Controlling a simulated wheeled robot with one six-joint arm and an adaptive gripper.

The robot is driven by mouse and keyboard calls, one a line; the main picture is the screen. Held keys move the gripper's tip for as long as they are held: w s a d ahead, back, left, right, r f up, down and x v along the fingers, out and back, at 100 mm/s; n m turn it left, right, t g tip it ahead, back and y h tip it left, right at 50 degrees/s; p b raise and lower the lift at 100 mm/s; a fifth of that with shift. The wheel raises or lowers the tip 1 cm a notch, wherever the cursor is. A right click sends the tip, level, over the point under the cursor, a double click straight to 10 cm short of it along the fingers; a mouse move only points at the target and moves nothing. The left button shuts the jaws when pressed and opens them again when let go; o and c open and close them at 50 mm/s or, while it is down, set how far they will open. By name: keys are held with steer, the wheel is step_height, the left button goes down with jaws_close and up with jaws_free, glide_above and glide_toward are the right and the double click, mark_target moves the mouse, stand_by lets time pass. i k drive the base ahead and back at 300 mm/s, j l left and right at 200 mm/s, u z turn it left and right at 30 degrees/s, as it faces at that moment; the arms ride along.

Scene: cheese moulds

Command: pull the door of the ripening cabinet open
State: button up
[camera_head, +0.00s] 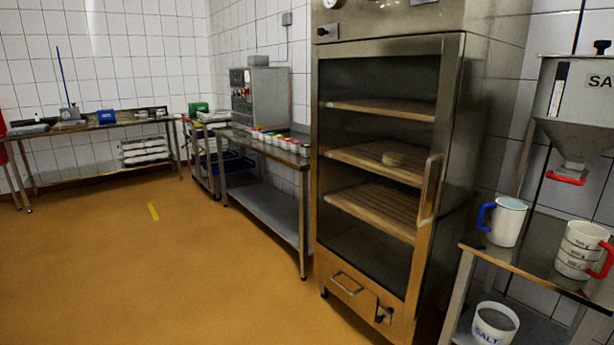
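The ripening cabinet (491,110) is a tall steel cabinet right of the middle of the head view. Its door (329,215) has a steel frame around a dark glass pane and looks shut. A vertical bar handle (430,188) is on the door's right side. Wooden shelves (372,210) show through the glass, and a round pale cheese (396,158) lies on one of them. My gripper is not in this view.
A steel table with cups (264,182) stands left of the cabinet. The orange floor (170,260) in front and left is clear.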

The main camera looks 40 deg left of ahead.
mark_target(449, 45)
steer(key=u, duration=1.15)
steer(key=i+j+z, duration=0.25)
steer(key=i, duration=0.25)
steer(key=i+j+z, duration=0.2)
steer(key=i, duration=0.3)
steer(key=l, duration=0.1)
